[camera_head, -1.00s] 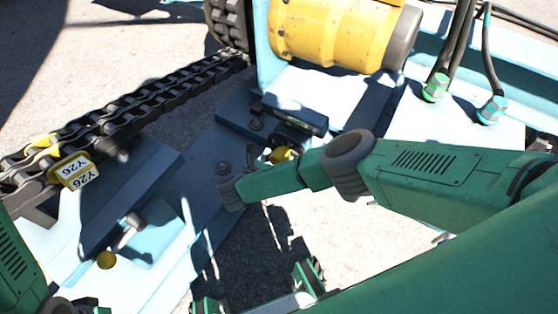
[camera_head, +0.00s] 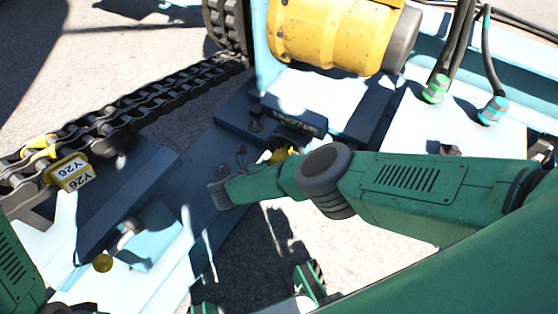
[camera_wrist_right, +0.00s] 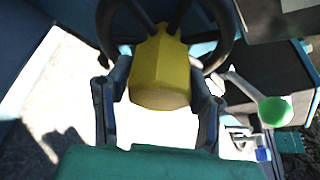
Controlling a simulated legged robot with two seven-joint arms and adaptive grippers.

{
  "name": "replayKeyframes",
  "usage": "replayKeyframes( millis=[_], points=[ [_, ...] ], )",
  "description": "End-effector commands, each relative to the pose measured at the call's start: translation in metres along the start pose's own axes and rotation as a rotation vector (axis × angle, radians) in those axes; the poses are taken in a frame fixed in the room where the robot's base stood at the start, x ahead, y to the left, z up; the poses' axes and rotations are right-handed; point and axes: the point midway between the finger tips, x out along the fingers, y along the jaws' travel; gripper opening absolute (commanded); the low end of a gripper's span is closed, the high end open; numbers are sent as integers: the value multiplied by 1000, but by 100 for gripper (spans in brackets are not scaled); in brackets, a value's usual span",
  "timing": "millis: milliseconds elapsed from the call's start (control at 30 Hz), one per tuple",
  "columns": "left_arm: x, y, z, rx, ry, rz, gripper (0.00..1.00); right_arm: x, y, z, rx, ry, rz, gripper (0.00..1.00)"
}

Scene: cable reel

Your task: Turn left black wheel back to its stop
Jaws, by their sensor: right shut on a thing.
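The black wheel (camera_wrist_right: 224,37) shows at the top of the right wrist view, with dark spokes and a yellow hub (camera_wrist_right: 160,75). My right gripper (camera_wrist_right: 160,84) has one finger on each side of this hub and is shut on it.
A black chain (camera_head: 130,105) with a yellow Y26 tag (camera_head: 72,172) runs at the left. A yellow motor-like cylinder (camera_head: 325,35) stands at the top. Hoses with green fittings (camera_head: 436,88) are at the upper right. A green round knob (camera_wrist_right: 275,111) is right of the gripper.

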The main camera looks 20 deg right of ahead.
Motion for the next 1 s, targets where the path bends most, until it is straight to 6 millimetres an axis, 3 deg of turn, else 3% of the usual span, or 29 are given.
replayKeyframes(
  millis=[133,167,200,533,1000],
  points=[
    [0,0,0,0,0,0,40,-1,3,4,5,-7,11,0],
    [0,0,0,0,0,0,40,-1,3,4,5,-8,12,57],
    [0,0,0,0,0,0,40,-1,3,4,5,-7,12,67],
    [-1,0,1,0,2,0,40,-5,2,2,3,-4,8,67],
    [-1,0,1,0,3,0,40,-71,4,2,2,-5,9,67]
  ],
)
